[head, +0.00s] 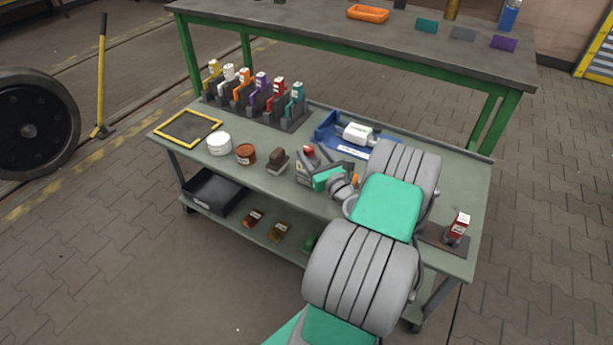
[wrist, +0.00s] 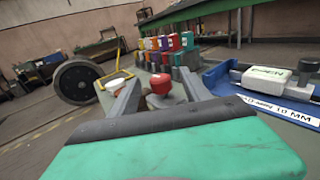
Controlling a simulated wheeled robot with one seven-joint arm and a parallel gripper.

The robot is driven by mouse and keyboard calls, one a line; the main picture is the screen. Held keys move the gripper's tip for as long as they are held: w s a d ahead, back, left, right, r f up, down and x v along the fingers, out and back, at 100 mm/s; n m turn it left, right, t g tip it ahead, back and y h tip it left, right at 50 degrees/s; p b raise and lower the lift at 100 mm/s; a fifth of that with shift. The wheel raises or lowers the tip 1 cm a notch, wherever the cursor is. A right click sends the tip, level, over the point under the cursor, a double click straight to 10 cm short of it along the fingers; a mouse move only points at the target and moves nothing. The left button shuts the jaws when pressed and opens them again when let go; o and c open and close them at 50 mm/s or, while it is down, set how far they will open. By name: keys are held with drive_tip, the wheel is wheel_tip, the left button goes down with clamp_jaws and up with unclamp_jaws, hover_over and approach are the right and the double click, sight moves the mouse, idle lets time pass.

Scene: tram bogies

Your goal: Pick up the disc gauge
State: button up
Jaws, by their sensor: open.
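A white block with grey ends (head: 358,133), which may be the disc gauge, lies in a blue tray (head: 324,132) at the back of the green workbench. In the wrist view the white block (wrist: 265,76) is at the right, with dark lettering; the tray's white label ends in "10 MM". My gripper (head: 312,160) is open over the bench, left of and in front of the tray. A red-topped grey item (wrist: 161,84) shows between its fingers in the wrist view. I cannot tell whether the fingers touch it. My arm hides part of the tray's right side.
A rack (head: 297,124) of several coloured bottle-like items stands at the back left. A white tub (head: 219,144), a brown tub (head: 246,154) and a brown-topped block (head: 278,160) line the front. A red-and-white item (head: 459,226) stands right. A yellow frame (head: 187,127) lies left.

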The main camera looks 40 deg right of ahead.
drive_tip(key=x, duration=0.5)
drive_tip(key=shift+w+b, duration=0.3)
drive_tip(key=shift+b, duration=0.05)
drive_tip(key=shift+c, duration=0.5)
clamp_jaws()
idle(0.3)
drive_tip(key=shift+r, duration=0.2)
